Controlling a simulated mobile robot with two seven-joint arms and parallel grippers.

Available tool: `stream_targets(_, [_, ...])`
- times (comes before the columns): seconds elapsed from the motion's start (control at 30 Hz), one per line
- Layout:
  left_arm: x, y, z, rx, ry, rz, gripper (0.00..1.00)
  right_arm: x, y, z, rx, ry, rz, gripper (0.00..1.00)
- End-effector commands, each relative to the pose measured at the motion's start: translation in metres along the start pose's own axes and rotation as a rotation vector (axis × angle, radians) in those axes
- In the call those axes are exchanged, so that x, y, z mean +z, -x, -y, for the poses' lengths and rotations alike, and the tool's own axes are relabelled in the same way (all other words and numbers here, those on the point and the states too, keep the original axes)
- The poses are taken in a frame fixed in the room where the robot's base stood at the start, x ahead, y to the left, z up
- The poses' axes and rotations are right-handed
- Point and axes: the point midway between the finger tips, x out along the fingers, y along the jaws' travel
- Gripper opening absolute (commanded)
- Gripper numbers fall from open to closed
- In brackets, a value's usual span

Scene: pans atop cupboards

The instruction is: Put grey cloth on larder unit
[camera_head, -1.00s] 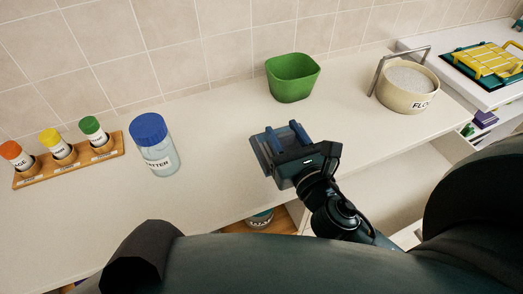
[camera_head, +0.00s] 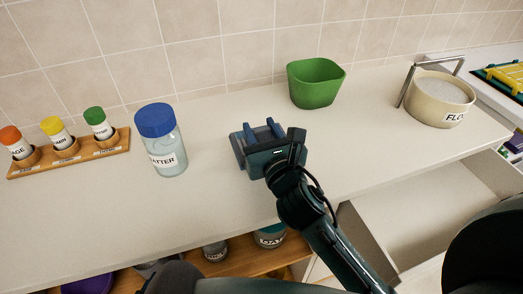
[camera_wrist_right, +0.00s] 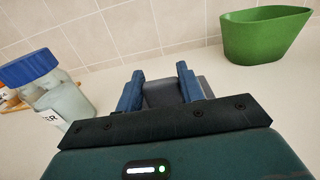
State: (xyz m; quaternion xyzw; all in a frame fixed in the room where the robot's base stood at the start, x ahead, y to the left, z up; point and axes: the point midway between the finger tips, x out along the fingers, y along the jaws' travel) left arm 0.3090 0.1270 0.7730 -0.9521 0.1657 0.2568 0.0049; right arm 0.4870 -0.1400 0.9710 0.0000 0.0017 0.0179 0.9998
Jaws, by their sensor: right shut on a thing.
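My right gripper (camera_head: 261,130) is over the pale worktop (camera_head: 215,200), between the blue-lidded jar and the green bowl. Its blue fingers are shut on the grey cloth (camera_head: 237,147), which looks like a flat, dark grey piece. In the right wrist view the cloth (camera_wrist_right: 163,92) shows between the two fingers (camera_wrist_right: 157,88). I cannot tell whether the cloth touches the worktop. My left gripper is not in view. I cannot tell for sure which of the units is the larder unit.
A blue-lidded jar (camera_head: 165,145) stands left of the gripper, with a spice rack (camera_head: 75,154) farther left. A green bowl (camera_head: 315,85) stands behind to the right, and a flour pot (camera_head: 440,98) farther right. Jars stand on an open shelf (camera_head: 240,258) below. The front worktop is clear.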

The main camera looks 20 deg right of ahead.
Motion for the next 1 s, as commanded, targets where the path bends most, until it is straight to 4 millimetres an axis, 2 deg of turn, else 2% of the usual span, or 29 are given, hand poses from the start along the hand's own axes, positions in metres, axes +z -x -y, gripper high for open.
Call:
stream_targets(0.3, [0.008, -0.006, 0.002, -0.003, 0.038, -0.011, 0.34, -0.04, 0.0, 0.0, -0.001, -0.001, -0.001, 0.12])
stream_targets(0.53, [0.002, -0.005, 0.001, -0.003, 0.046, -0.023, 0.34, -0.041, 0.0, 0.0, 0.0, 0.001, 0.003, 0.12])
stream_targets(0.73, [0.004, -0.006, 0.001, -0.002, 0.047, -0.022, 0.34, -0.045, 0.0, 0.0, 0.0, 0.001, 0.002, 0.12])
stream_targets(0.77, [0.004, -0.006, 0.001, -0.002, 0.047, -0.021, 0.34, -0.045, 0.0, 0.0, 0.0, 0.001, 0.002, 0.39])
stream_targets(1.0, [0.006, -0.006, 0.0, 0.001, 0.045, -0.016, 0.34, -0.044, 0.0, 0.0, 0.0, 0.0, 0.001, 0.59])
